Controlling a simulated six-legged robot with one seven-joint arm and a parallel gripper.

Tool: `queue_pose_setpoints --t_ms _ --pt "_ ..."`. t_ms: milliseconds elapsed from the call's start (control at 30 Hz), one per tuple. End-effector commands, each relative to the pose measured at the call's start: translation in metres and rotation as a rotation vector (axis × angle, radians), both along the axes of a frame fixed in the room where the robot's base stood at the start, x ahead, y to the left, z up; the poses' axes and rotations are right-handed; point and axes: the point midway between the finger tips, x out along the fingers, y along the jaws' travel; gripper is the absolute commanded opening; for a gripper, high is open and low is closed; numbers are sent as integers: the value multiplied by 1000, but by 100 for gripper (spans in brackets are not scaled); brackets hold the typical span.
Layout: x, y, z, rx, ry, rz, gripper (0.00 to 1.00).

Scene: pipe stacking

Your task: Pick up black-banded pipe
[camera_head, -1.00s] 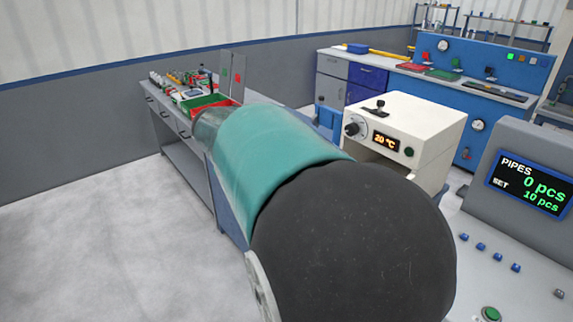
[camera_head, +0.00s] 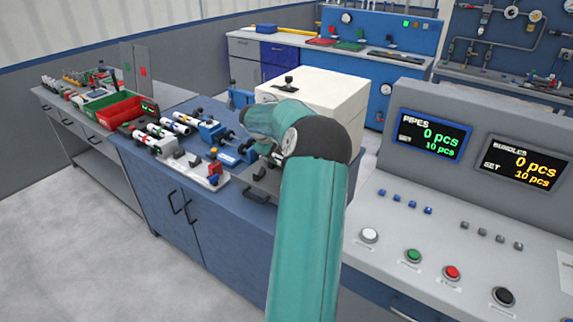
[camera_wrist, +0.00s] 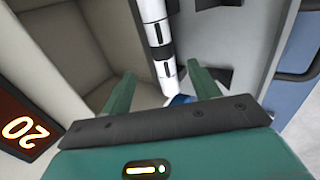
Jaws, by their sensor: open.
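A white pipe with black bands (camera_wrist: 157,32) runs down from the top edge in the wrist view. Its lower end lies in line with the gap between my gripper's fingers (camera_wrist: 160,72). The two green fingers are apart, one on each side of that end, and nothing is clamped. I cannot tell how deep the pipe lies from them. In the head view my arm reaches over the blue bench (camera_head: 160,185) and hides most of the gripper. Several short white banded pipes (camera_head: 160,130) lie on the bench at left; their band colours are too small to tell surely.
A cream heater box (camera_head: 315,92) stands close behind my arm; its lit display (camera_wrist: 24,130) and open cavity show in the wrist view. Red (camera_head: 118,112) and green bins sit at left. A grey console with a pipes display (camera_head: 432,137) stands at right. Open floor lies front left.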

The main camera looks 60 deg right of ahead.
Motion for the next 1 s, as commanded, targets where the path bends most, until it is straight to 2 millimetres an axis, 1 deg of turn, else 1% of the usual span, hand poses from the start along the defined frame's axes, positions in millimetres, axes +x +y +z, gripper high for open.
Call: queue_pose_setpoints --t_ms 33,133,367,600,700,967,1000 --pt "-2 -6 -10 3 -1 -1 61" --pt "-3 -14 -23 2 0 0 61" --pt "-6 -23 -36 1 -1 -2 61" --pt "-9 -38 -66 3 -1 -1 61" --pt "-10 -43 -74 2 0 -1 61" --pt "-10 -46 -76 -1 0 0 61" --pt "-10 -46 -76 -1 0 0 59"
